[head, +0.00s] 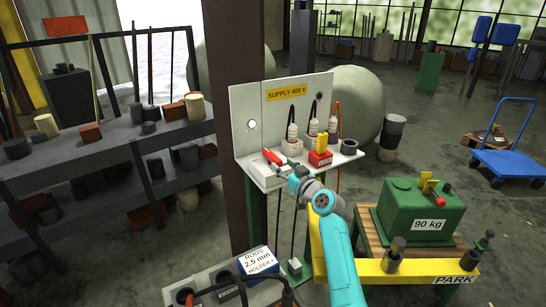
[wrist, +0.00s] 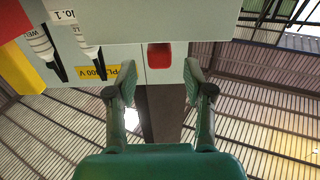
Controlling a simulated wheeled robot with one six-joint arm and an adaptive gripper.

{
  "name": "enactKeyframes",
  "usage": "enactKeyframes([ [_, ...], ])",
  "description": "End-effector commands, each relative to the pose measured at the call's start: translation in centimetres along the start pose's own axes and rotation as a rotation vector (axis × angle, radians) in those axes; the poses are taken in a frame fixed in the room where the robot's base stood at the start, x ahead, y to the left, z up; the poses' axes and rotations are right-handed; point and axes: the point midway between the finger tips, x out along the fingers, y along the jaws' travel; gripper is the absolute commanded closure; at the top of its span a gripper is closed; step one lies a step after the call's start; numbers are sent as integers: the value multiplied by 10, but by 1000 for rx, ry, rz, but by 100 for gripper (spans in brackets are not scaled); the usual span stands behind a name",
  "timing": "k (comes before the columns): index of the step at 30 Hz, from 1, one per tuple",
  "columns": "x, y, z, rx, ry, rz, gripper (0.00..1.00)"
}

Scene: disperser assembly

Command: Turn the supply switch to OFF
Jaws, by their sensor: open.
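The supply switch is a grey box with a red handle (head: 273,157) at the left end of the shelf under the SUPPLY 400 V panel (head: 285,115). In the wrist view the red handle (wrist: 159,56) shows end-on against the pale box. My gripper (head: 286,172) is at the front of this switch. In the wrist view my gripper (wrist: 158,76) is open, with one finger to each side of the handle's line. I cannot tell whether the fingers touch it. No ON or OFF marking is readable.
A red box with a yellow part (head: 321,152) and several cable plugs (head: 292,138) stand right of the switch. A green 90 kg block (head: 420,215) is at right. A shelving rack (head: 100,150) stands at left. A yellow PARK rail (head: 425,270) lies in front.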

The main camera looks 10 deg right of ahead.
Motion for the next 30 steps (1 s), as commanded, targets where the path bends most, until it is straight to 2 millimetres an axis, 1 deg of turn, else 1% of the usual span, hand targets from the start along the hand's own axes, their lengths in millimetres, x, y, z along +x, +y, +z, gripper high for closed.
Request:
enactKeyframes([
  [1,10,0,-1,1,0,-1,48],
  [6,39,0,-1,1,0,0,48],
  [12,62,0,0,1,-1,0,48],
  [18,72,1,0,1,0,1,48],
  [27,73,0,0,0,0,1,48],
  [28,73,0,0,0,0,1,53],
  [29,73,0,0,0,0,1,60],
  [30,73,0,0,0,0,1,70],
])
